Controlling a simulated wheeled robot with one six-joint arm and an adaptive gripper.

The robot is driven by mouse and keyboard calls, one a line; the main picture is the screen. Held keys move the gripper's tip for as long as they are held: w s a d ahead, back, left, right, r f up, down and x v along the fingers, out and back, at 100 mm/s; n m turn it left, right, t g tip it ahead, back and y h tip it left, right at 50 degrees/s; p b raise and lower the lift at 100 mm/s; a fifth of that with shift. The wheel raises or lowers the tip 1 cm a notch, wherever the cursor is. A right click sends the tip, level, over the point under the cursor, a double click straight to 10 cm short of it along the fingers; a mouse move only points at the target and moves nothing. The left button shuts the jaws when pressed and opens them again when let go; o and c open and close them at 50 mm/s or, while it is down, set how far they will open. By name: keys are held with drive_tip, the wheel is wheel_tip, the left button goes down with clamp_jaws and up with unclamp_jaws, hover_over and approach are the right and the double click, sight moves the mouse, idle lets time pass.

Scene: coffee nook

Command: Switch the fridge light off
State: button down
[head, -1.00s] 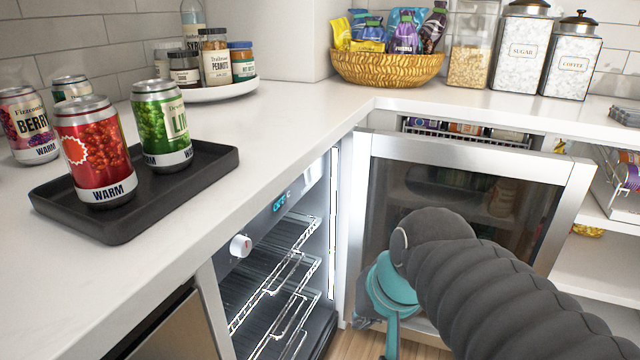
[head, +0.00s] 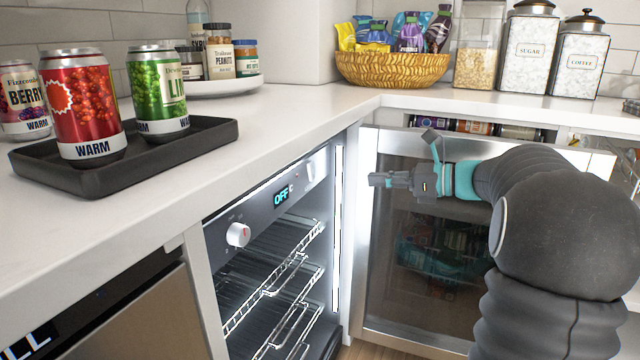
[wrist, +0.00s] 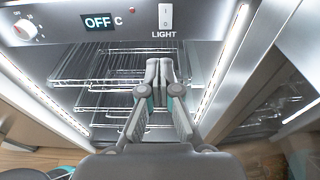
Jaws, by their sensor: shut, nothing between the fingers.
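The fridge (head: 335,230) stands open under the counter, and its inner light strips glow in the wrist view (wrist: 222,68). The light switch (wrist: 165,16) is a white rocker marked I and O above the word LIGHT. In the head view a small pale switch (head: 311,170) shows at the right of the control panel. My gripper (head: 372,180) is shut and empty, in front of the open door and right of the panel. In the wrist view the gripper tips (wrist: 159,62) sit below the switch, apart from it in the picture.
A white dial (head: 238,234) and a display reading OFF (head: 281,196) are on the panel. Wire racks (head: 275,285) fill the fridge. The glass door (head: 430,250) stands open behind my arm. A black tray (head: 210,137) with cans sits on the counter (head: 290,110).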

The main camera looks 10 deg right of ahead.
sight(314, 176)
drive_tip(key=shift+w+d+r, duration=0.1)
drive_tip(key=shift+w+d, duration=0.15)
drive_tip(key=shift+d, duration=0.2)
drive_tip(key=b+x, duration=0.1)
drive_tip(key=x, duration=1.3)
drive_tip(key=shift+w+r, duration=0.15)
drive_tip(key=shift+b, duration=0.3)
